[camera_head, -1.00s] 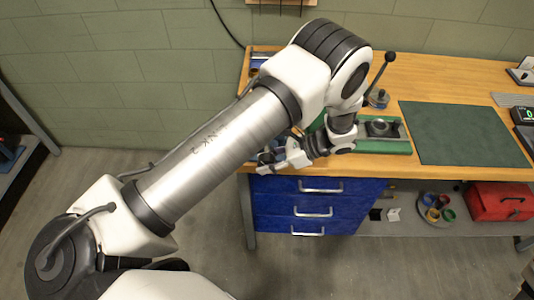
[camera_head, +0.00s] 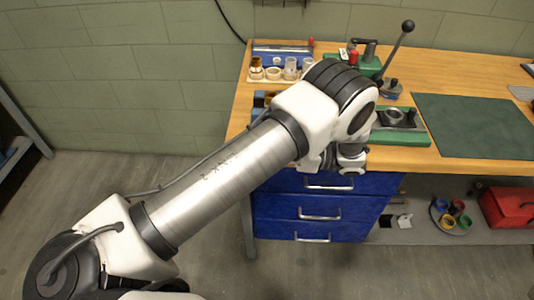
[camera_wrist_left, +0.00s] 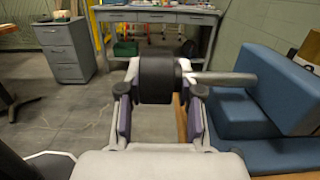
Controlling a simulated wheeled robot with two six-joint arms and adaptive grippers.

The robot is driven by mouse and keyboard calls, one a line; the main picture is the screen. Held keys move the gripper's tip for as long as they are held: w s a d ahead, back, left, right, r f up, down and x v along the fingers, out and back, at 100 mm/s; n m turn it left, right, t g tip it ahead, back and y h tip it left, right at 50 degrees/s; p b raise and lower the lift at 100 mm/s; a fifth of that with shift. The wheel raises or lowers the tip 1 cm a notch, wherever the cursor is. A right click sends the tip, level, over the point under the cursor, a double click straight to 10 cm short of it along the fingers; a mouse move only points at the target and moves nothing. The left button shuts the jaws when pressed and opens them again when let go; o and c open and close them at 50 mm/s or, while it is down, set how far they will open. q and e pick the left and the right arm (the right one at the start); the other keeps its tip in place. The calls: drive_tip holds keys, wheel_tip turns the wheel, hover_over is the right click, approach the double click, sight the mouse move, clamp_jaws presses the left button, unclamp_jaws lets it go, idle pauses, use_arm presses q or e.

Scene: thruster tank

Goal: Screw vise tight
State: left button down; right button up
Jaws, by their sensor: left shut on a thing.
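In the left wrist view my left gripper (camera_wrist_left: 160,90) is shut on a black cylindrical hub of the vise handle (camera_wrist_left: 157,78), with one finger on each side of it. A grey metal bar (camera_wrist_left: 225,78) sticks out from the hub to the right. The blue body of the vise (camera_wrist_left: 285,95) stands at the right of that view, beside the gripper. In the head view my left arm covers most of the vise, and the fingers are hidden behind my arm at the bench's front left edge. My right gripper is not in view.
The wooden bench (camera_head: 460,70) holds a green mat (camera_head: 475,125), a green fixture (camera_head: 400,138), a black-knobbed lever (camera_head: 395,52) and a rack with several cups (camera_head: 280,73). Blue drawers (camera_head: 315,205) are below. A red toolbox (camera_head: 508,208) sits on the lower shelf.

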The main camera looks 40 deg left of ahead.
use_arm(q)
drive_tip(key=shift+s+d+f, duration=0.1)
idle(0.3)
drive_tip(key=c, duration=0.9)
unclamp_jaws()
drive_tip(key=shift+s+d+r, duration=0.1)
drive_tip(key=shift+d+r, duration=0.1)
drive_tip(key=shift+d, duration=0.1)
drive_tip(key=shift+a+r, duration=0.1)
wheel_tip(320, 180, up, 10)
drive_tip(key=shift+f, duration=0.1)
